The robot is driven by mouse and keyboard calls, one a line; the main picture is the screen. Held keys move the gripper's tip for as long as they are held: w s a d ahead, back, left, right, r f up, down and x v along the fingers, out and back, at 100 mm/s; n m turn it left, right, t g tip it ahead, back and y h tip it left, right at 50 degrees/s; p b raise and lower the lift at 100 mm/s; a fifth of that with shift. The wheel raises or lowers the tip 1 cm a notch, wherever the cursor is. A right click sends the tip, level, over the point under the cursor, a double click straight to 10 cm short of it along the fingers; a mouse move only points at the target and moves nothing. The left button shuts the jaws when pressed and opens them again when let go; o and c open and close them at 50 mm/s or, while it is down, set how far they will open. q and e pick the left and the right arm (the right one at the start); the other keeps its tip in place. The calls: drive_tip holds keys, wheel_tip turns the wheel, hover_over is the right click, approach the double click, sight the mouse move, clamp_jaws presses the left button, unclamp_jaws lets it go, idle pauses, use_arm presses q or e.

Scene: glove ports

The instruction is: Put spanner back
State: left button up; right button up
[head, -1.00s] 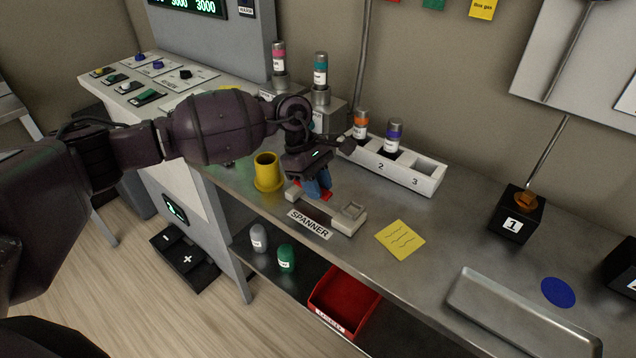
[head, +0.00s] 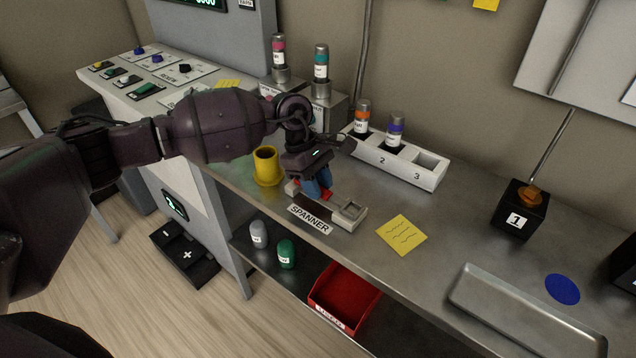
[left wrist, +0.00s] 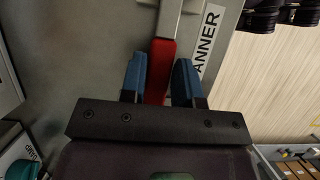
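The spanner has a red handle, which shows in the left wrist view (left wrist: 159,72) and as small red patches by the fingers in the head view. A pale holder (head: 349,212) with a dark recess lies on the bench behind a label reading SPANNER (head: 310,219). My left gripper (head: 319,190) points down at the holder's left part. My right gripper is not in view.
A yellow cup (head: 267,168) stands close left of the gripper. Behind is a white rack (head: 425,181) with orange and purple-banded vials. A yellow note (head: 402,235) and a metal tray (head: 520,318) lie to the right. A red bin (head: 343,297) sits below.

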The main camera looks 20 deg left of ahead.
use_arm(q)
drive_tip(key=o, duration=0.4)
